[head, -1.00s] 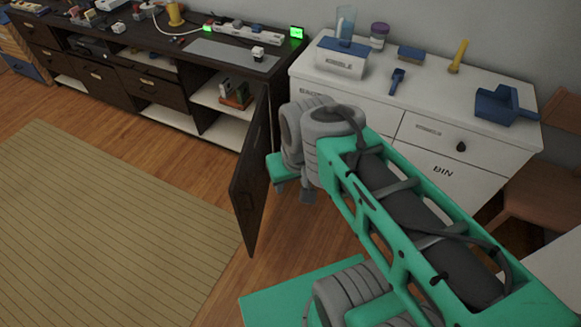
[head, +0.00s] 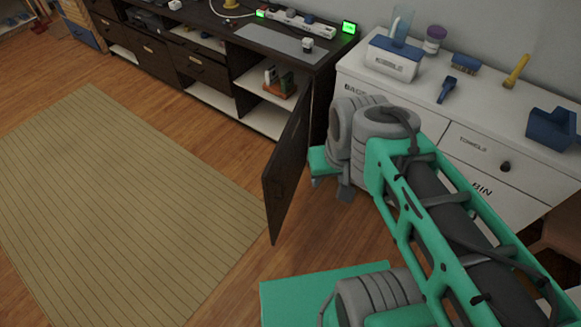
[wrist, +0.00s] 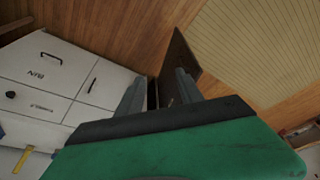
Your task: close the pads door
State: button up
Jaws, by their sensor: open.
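The dark door (head: 287,180) of the long cabinet stands wide open, sticking out into the room from the right end of the cabinet. Its edge and face also show in the wrist view (wrist: 181,62), beyond the fingers. No "pads" label is readable on it. My gripper (head: 331,188) is open, on the right side of the door in the head view, partly hidden by my wrist. In the wrist view my two fingers (wrist: 159,92) are apart, with the door seen between and past them. I cannot tell whether a finger touches it.
The open compartment (head: 262,112) holds a small rack of items (head: 280,84). A white drawer cabinet (head: 450,110) stands close on the right, beside my arm. A striped beige rug (head: 120,200) covers the floor at left. Bare wood floor lies around the door.

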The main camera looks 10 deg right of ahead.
aim_at(281, 176)
jog(key=k, duration=0.5)
jog(key=u, duration=1.65)
jog(key=i, duration=0.8)
jog(key=z, duration=0.8)
